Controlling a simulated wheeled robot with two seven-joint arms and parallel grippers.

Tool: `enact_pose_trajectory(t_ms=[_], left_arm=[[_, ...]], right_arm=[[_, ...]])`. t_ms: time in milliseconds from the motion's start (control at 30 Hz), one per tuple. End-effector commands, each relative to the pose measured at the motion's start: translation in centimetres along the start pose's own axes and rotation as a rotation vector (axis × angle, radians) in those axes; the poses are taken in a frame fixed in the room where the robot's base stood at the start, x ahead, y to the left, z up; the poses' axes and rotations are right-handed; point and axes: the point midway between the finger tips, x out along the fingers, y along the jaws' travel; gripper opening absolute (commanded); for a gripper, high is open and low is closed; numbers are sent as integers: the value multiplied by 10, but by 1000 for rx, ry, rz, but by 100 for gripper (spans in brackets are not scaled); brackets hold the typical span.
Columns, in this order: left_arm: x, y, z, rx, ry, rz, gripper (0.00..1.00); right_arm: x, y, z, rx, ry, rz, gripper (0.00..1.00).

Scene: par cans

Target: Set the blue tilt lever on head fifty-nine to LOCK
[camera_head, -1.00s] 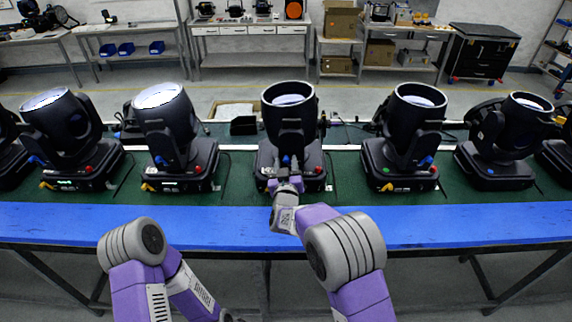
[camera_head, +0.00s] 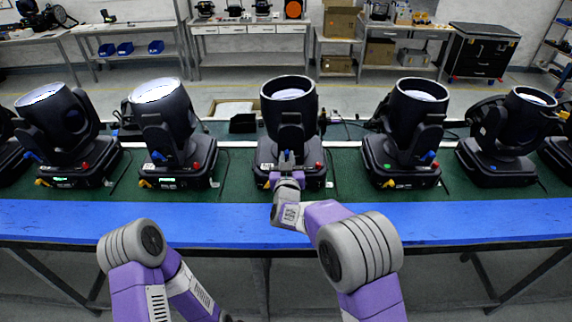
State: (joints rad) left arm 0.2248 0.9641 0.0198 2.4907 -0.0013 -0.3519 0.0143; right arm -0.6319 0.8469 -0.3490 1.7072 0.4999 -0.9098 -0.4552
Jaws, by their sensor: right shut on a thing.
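The black moving head (camera_head: 289,112) at the middle of the row stands upright on its base, its lens facing up. Number labels are too small to read, so I cannot tell by sight which is fifty-nine. My right gripper (camera_head: 286,163) is at the front of this head, at the foot of its yoke, shut on a small part there. That part is mostly hidden by the fingers; a blue lever showed at this spot earlier. LOCK markings cannot be read. My left arm (camera_head: 135,250) is folded low at the left, and its gripper is out of view.
Similar heads stand at left (camera_head: 166,125) and right (camera_head: 408,130) on the green mat (camera_head: 345,178). A yellow part and a red knob (camera_head: 319,165) sit on the middle base beside my gripper. The blue front edge (camera_head: 440,220) of the bench is clear.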

Motion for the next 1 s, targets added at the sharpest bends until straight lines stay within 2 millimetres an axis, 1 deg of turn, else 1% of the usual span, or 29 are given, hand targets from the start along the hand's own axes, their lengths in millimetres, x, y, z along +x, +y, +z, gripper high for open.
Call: enact_pose_trajectory(t_ms=[33,500,800,1000], left_arm=[[12,-5,0,0,0,0,43],[75,-28,-3,0,0,0,43],[104,-39,-4,0,0,0,43],[116,-43,-5,0,0,0,43]], right_arm=[[0,2,4,40,3,1,0],[0,16,4,477,3,1,0],[0,23,5,721,2,1,0],[0,26,5,830,1,-1,0]])
